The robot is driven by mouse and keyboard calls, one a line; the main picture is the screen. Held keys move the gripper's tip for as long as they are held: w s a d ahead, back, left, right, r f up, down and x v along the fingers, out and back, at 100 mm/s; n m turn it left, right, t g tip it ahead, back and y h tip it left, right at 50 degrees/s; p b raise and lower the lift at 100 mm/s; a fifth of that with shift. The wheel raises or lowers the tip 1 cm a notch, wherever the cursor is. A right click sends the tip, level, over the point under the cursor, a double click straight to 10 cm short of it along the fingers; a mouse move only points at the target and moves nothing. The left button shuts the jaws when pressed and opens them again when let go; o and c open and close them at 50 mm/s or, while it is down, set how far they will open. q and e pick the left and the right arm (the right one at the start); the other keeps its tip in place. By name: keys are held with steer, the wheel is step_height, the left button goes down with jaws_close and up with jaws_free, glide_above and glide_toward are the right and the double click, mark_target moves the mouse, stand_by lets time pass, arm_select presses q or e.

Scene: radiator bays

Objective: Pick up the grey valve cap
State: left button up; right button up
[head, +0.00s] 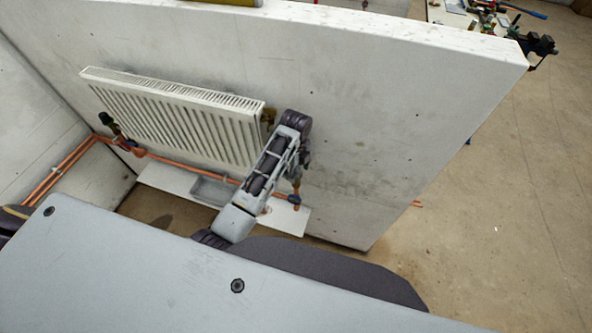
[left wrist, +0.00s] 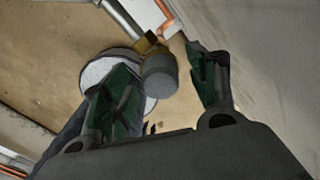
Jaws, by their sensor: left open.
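The grey valve cap (left wrist: 159,76) is a short cylinder on a brass valve body (left wrist: 149,43) in the left wrist view. My left gripper (left wrist: 160,66) is open, with its dark green-padded fingers on either side of the cap. The left finger looks close to the cap; a wider gap shows on the right. I cannot tell whether either finger touches it. In the head view my left arm reaches down by the right end of the white radiator (head: 180,118). It hides the cap there; a little brass (head: 268,115) shows beside it. My right gripper is not in view.
A wall panel (head: 345,110) stands behind the radiator. Copper pipes (head: 170,161) run low along it. A grey tray (head: 208,192) sits on a white board (head: 165,180). A valve with a dark green head (head: 107,120) is at the radiator's left. Open floor (head: 510,180) lies to the right.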

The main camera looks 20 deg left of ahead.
arm_select(q)
steer(key=shift+c, duration=0.2)
steer(key=c, duration=0.7)
steer(key=shift+c, duration=0.2)
steer(key=shift+r, duration=0.15)
steer(key=shift+r+b, duration=0.45)
steer(key=shift+r, duration=1.15)
steer(key=s+b, duration=0.2)
steer(key=s, duration=1.6)
steer(key=shift+a+b, duration=0.3)
